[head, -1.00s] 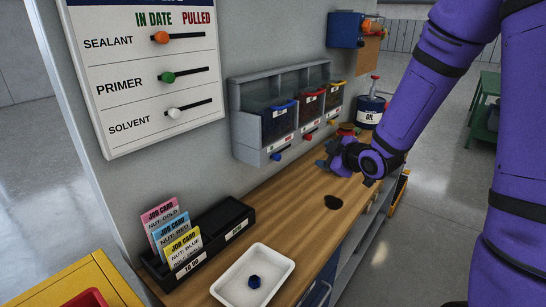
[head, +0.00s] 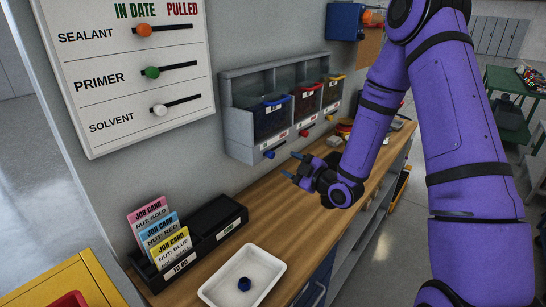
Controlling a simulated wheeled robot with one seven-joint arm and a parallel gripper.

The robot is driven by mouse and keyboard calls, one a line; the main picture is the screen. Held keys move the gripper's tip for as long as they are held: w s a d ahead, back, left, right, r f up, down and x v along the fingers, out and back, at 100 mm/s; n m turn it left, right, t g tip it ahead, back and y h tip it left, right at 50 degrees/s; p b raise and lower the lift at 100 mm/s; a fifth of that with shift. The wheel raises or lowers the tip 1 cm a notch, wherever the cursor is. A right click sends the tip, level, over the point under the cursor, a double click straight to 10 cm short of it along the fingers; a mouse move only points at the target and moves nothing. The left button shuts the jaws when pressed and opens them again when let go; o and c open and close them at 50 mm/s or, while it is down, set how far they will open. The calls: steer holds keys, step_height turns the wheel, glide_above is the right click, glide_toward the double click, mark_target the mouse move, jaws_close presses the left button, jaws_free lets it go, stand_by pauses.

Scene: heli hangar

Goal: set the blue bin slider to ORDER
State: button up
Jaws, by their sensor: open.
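The blue bin (head: 272,117) is the nearest of three bins in a grey wall rack. Its blue slider knob (head: 268,154) sits on the rack's front strip below it, toward the left; the label there is too small to read. My gripper (head: 293,167) is open and empty, just right of the blue knob and apart from it, above the bench. Its fingers point left toward the rack. The red slider knob (head: 304,133) and yellow slider knob (head: 329,117) sit under the other two bins.
The wooden bench (head: 262,204) runs below the rack. A white tray (head: 272,263) with a dark blue nut and a black card holder (head: 204,239) with job cards stand in front. A board (head: 125,75) with three sliders hangs at left.

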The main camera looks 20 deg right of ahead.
mark_target(273, 156)
steer(key=x, duration=0.7)
steer(key=shift+w+a, duration=0.15)
steer(key=shift+w, duration=0.15)
jaws_close()
